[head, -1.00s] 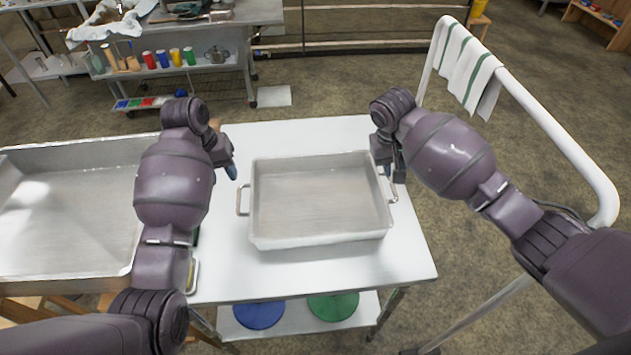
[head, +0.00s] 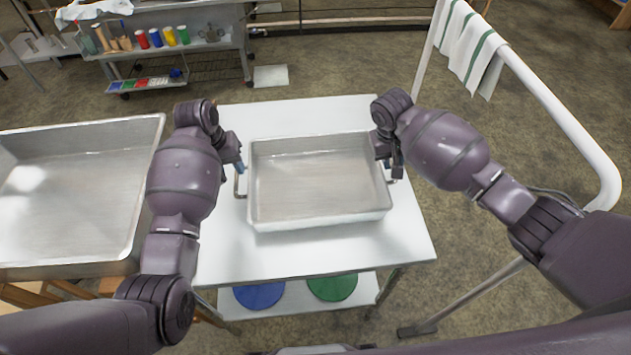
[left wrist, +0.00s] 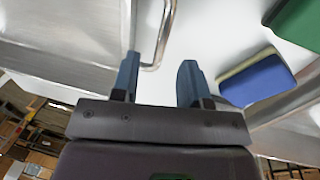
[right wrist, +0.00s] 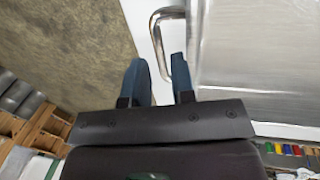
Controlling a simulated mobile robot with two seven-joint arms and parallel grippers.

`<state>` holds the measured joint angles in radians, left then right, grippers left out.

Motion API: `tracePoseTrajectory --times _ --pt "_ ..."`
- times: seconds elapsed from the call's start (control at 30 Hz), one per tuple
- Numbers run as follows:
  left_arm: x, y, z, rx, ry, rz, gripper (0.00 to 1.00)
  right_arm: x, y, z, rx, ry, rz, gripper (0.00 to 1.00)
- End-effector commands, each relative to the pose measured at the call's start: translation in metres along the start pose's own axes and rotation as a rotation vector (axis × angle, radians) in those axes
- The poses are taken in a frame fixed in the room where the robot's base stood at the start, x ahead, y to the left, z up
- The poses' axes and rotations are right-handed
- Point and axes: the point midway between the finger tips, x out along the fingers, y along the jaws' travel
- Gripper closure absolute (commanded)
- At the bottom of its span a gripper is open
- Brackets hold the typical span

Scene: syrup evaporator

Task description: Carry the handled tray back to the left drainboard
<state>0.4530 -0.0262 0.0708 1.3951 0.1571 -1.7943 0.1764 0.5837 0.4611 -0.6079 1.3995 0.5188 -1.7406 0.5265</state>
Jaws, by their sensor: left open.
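The handled tray (head: 318,215) is a shallow rectangular metal pan lying flat on a white table (head: 310,255). It has a wire handle at each end. My left gripper (head: 238,164) is open beside the left handle (head: 238,185). In the left wrist view this handle (left wrist: 165,32) passes just beyond the fingertips, nearer the left finger. My right gripper (head: 388,160) is open at the right handle (head: 391,180). In the right wrist view that handle (right wrist: 156,38) runs down toward the gap between the fingers. Neither gripper visibly holds a handle.
A large metal basin (head: 128,235) stands left of the table. Blue (left wrist: 258,82) and green (left wrist: 300,22) blocks show in the left wrist view. A white rail (head: 560,120) with a striped towel (head: 470,55) is at right. The table is bare in front of the tray.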

Motion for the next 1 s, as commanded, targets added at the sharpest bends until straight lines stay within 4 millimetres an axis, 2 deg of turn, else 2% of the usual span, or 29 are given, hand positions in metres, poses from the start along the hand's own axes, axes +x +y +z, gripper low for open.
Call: tracePoseTrajectory --times 0.1,0.3,0.5,0.77,0.93,1.0 --pt "0.019 0.000 0.001 0.000 -0.003 0.000 0.59 0.018 0.000 0.001 0.000 -0.003 0.001 0.76" --pt "0.039 0.001 0.000 0.000 -0.002 0.001 0.59 0.039 0.000 0.000 0.001 -0.001 0.001 0.76" --pt "0.047 0.001 0.000 0.000 -0.001 0.001 0.59 0.047 0.000 0.000 0.000 0.001 0.001 0.76" --pt "0.047 0.000 0.000 0.000 0.000 0.001 0.59 0.047 0.000 0.000 0.000 0.001 0.001 0.76" --pt "0.047 0.000 0.000 0.000 0.000 0.001 0.83 0.047 0.000 0.000 0.000 0.000 0.001 1.00" --pt "0.047 0.000 0.000 0.000 0.000 0.001 0.94 0.047 0.000 0.000 0.000 0.000 0.001 1.00"
